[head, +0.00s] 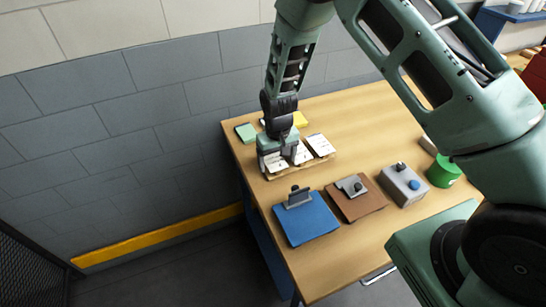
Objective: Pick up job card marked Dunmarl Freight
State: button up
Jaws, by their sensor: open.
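Several white job cards lie side by side on a tan tray (282,173) on the wooden table. One card (276,160) shows at the left, another card (303,155) in the middle, and a right-hand card (320,145) at the tray's right. Their print is too small to read, so I cannot tell which is marked Dunmarl Freight. My gripper (280,163) points down over the left and middle cards, with its jaws open. It partly hides these cards. I cannot tell whether its fingers touch a card.
A blue clipboard (306,222) and a brown clipboard (358,205) lie in front of the tray. A green pad (245,132) and a yellow pad (300,119) lie behind.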

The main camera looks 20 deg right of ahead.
jog(key=shift+f, duration=0.25)
dwell(0.4)
jog(key=shift+c, duration=0.3)
jog(key=c, duration=1)
